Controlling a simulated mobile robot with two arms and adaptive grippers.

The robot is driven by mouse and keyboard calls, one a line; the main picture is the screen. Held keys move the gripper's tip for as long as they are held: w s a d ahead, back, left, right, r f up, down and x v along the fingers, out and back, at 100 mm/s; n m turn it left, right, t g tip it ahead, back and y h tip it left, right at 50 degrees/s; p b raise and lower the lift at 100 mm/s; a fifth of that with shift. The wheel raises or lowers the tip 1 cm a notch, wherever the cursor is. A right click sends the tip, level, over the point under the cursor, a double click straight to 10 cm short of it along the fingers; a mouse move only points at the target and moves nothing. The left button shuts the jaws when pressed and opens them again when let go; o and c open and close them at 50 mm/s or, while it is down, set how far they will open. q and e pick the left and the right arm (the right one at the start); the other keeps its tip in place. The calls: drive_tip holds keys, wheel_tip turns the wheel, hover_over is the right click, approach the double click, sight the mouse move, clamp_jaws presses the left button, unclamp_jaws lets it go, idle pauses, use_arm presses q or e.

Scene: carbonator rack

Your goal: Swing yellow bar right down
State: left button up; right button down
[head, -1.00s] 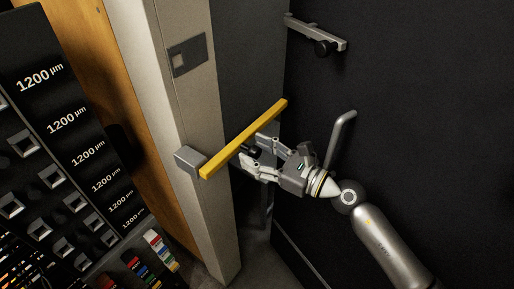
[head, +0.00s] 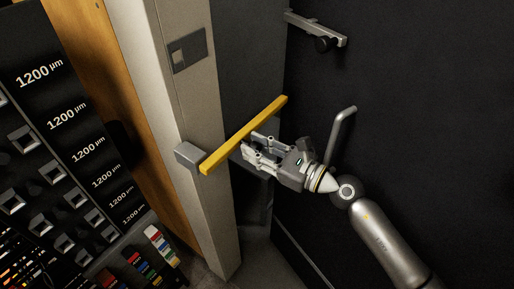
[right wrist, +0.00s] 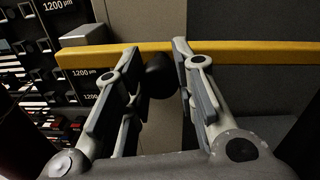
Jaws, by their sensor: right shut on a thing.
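The yellow bar (head: 243,135) slants up to the right in the head view, from a grey block (head: 188,156) on the pale post. In the right wrist view the bar (right wrist: 250,54) runs nearly level just beyond my fingertips. A black round knob (right wrist: 161,76) shows in front of the bar, between my fingers. My right gripper (head: 254,147) is at the lower right side of the bar and shut on the black knob; its fingers (right wrist: 158,62) stand on either side of it. How the knob joins the bar is hidden. My left gripper is not in view.
A pale post (head: 207,200) with a wall plate stands behind the bar. A dark door-like panel (head: 430,110) with a grey handle (head: 339,135) and a latch (head: 315,30) is at right. A black rack (head: 50,120) labelled 1200 µm stands at left.

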drive_tip(key=shift+f, duration=0.15)
drive_tip(key=shift+s+f+m+b, duration=0.1)
drive_tip(key=shift+f+m+b, duration=0.25)
drive_tip(key=shift+f+m, duration=0.75)
drive_tip(key=s+a+f+m+p, duration=0.2)
drive_tip(key=s+a+f+m, duration=0.4)
drive_tip(key=m, duration=1)
drive_tip(key=shift+s+a+f+t, duration=0.3)
drive_tip(key=shift+s+f+t, duration=0.1)
drive_tip(key=shift+s+f, duration=0.95)
drive_tip(key=shift+s+r, duration=0.1)
drive_tip(key=shift+s, duration=0.05)
drive_tip(key=c, duration=1.1)
unclamp_jaws()
drive_tip(key=shift+c, duration=0.2)
